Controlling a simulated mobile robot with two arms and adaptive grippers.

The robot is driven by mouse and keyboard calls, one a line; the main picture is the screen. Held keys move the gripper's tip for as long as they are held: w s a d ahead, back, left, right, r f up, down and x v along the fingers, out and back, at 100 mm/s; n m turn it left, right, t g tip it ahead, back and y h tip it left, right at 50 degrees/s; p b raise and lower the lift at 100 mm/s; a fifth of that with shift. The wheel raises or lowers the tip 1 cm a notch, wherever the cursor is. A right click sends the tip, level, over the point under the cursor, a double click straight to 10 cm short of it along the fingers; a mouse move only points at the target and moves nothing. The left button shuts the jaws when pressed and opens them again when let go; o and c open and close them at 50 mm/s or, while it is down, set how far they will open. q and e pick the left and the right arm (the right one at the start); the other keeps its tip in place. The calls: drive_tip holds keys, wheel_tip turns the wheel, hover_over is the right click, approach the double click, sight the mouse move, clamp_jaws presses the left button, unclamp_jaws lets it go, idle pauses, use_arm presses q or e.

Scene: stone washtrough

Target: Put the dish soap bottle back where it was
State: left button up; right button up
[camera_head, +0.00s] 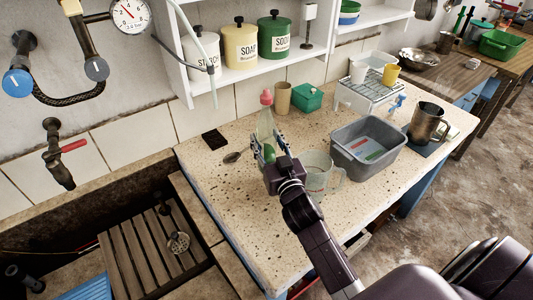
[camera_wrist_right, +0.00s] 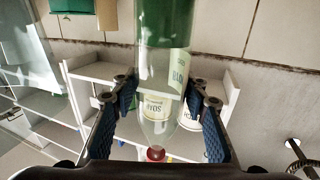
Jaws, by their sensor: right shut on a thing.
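The dish soap bottle (camera_head: 265,122), clear with a red cap and some green low down, stands about upright over the speckled counter (camera_head: 225,185). My right gripper (camera_head: 269,150) is shut on its lower part. In the right wrist view the bottle (camera_wrist_right: 164,65) appears upside down, its green part at the top and red cap at the bottom, between the blue-padded fingers (camera_wrist_right: 160,105). The bottle's base is hidden behind the gripper, so I cannot tell whether it touches the counter. My left gripper is not in view.
A dark square pad (camera_head: 214,139) and a spoon (camera_head: 233,157) lie left of the bottle. A tan cup (camera_head: 283,98) and green box (camera_head: 308,97) stand behind. A clear measuring jug (camera_head: 318,173) and grey tub (camera_head: 367,147) are right. The front-left counter is clear.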

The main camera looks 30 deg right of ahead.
drive_tip(key=shift+f+b, duration=0.35)
drive_tip(key=shift+f, duration=1.9)
drive_tip(key=shift+f, duration=0.15)
drive_tip(key=o, duration=1.1)
